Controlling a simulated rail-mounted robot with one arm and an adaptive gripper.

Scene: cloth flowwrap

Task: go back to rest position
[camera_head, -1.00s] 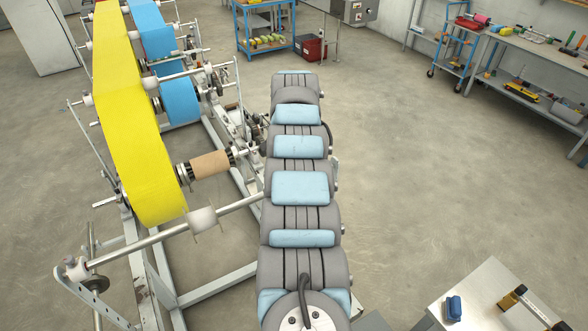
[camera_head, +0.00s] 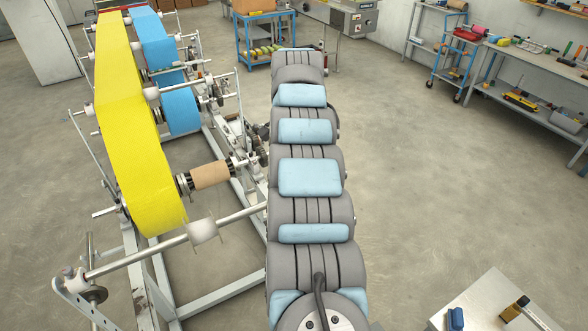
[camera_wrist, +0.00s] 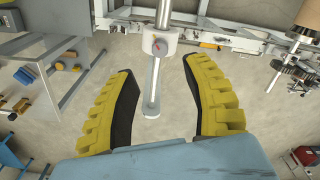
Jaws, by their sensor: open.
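My gripper (camera_wrist: 165,100) shows in the wrist view with its two yellow fingers with black pads spread apart. It is open and nothing is held between the pads. Beyond the gap are the concrete floor and a grey lever-like bracket (camera_wrist: 153,90) on the machine frame; I cannot tell how far off it is. In the head view my grey arm with blue pads stretches up the middle, and the gripper itself is hidden there.
On the left stands the wrapping machine with a yellow web (camera_head: 130,130), a blue web (camera_head: 180,105) and a brown core (camera_head: 210,174). A white table (camera_head: 485,300) is at lower right. A workbench (camera_head: 530,90) stands at the far right. The floor (camera_head: 430,180) right of the arm is clear.

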